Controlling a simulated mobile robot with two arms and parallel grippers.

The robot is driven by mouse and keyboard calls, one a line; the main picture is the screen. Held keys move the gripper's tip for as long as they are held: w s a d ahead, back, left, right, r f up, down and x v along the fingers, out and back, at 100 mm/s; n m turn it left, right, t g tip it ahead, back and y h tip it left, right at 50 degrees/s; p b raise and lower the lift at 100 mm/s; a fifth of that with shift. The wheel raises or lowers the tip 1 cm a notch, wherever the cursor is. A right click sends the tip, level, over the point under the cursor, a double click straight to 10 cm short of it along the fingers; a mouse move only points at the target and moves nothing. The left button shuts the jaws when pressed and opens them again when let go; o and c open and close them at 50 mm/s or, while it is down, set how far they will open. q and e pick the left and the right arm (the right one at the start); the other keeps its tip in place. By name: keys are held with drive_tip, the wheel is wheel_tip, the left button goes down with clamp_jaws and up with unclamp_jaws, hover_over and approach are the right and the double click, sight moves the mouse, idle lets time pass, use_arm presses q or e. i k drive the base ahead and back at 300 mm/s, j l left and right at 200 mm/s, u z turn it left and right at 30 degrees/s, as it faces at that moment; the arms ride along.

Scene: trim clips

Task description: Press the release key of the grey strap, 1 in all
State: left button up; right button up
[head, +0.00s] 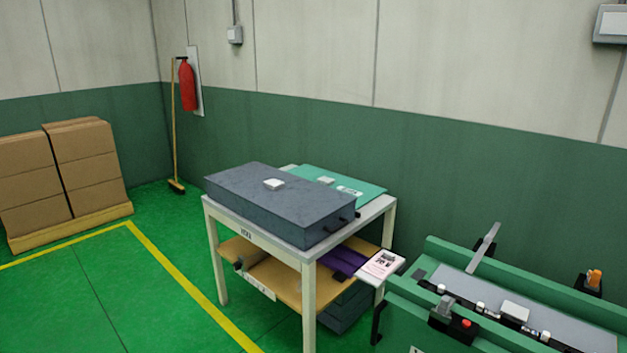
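A green fixture (440,262) stands at the lower right, cut off by the picture's edge. A flat grey piece (484,249) stands up tilted at its back. A small grey block (442,307) and a red button (466,323) sit at its front left. A pale block (515,311) and several white-and-black parts lie along its front. I cannot tell which grey part is the strap, and I cannot make out a release key. Neither of my grippers is in view.
A white-framed table (308,290) left of the fixture carries a dark grey slab (265,205) and a green mat (365,193). A printed card (383,264) sits between table and fixture. Stacked cartons (85,165) stand far left. The green floor (150,280) at left is clear.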

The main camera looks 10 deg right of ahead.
sight(466, 323)
drive_tip(key=z, duration=1.45)
